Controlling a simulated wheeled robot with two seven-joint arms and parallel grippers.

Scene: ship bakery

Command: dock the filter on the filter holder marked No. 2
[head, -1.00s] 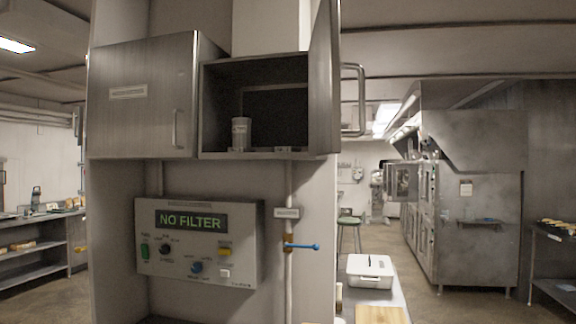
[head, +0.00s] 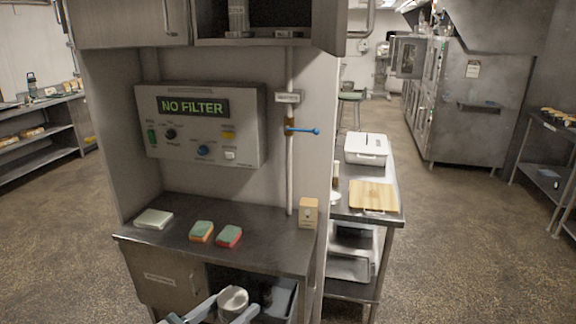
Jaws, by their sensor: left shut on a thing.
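My left gripper (head: 232,310) comes in at the bottom edge and is shut on a pale metallic cylinder with a round top, likely the filter (head: 233,298). It is in front of the open lower compartment, below the counter. The open upper cabinet (head: 262,42) is cut off by the top edge. Inside it, a pale cylinder (head: 237,14) stands at the left, and a small low fitting (head: 288,34) sits at the right, perhaps a holder. No number can be read there. The control box (head: 250,98) displays "NO FILTER". My right gripper is not in view.
The counter (head: 185,222) holds a pale pad (head: 153,219), two sponges (head: 229,236) and a small wooden box (head: 308,213). A pipe with a blue-handled valve (head: 302,130) runs up the wall. A side table holds a cutting board (head: 373,195) and a white container (head: 366,148).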

